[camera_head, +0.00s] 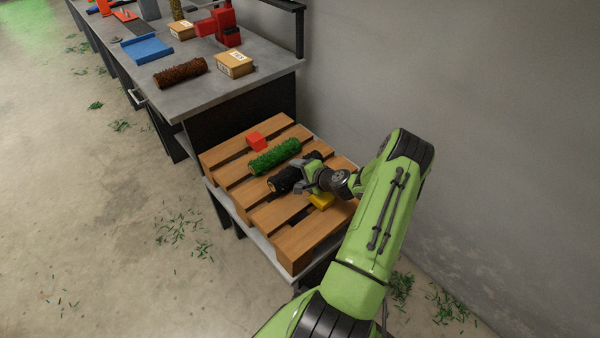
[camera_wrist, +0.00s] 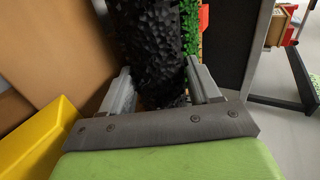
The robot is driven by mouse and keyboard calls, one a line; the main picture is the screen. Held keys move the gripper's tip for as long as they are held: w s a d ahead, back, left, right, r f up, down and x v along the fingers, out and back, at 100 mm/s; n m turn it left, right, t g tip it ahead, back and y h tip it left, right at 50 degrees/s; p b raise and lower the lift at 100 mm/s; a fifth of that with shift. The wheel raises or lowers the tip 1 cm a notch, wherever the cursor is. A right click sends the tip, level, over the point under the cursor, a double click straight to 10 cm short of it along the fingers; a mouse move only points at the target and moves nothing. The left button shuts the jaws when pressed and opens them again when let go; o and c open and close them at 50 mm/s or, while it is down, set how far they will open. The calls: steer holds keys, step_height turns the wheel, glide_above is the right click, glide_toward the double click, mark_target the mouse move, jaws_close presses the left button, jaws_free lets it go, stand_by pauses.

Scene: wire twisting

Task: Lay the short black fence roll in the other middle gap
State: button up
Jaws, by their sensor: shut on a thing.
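The short black fence roll (camera_head: 276,185) is at the middle of the wooden pallet (camera_head: 293,244), partly hidden by my gripper. My gripper (camera_head: 290,179) is shut on it. In the wrist view the roll (camera_wrist: 148,40) sits between the two grey fingers (camera_wrist: 162,88). I cannot tell whether the roll rests in a gap or hangs just above the slats. A green fence roll (camera_head: 275,156) lies along a gap beside it, farther from me; its edge shows in the wrist view (camera_wrist: 190,32).
A red block (camera_head: 256,141) sits on the far slats. A yellow block (camera_head: 321,201) is by my wrist, and close at left in the wrist view (camera_wrist: 42,140). The workbench (camera_head: 205,88) beyond holds a brown roll (camera_head: 180,72) and boxes. A wall stands right.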

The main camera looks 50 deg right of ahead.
steer(key=shift+f, duration=0.15)
stand_by(0.8)
steer(key=shift+f+b, duration=0.25)
steer(key=shift+b, duration=0.25)
steer(key=shift+r, duration=0.1)
steer(key=shift+r+p, duration=0.3)
steer(key=shift+r, duration=0.05)
steer(key=shift+s+d+b, duration=0.1)
steer(key=shift+b, duration=0.2)
stand_by(1.0)
steer(key=shift+f, duration=0.2)
steer(key=shift+f+b, duration=0.25)
steer(key=shift+b, duration=0.1)
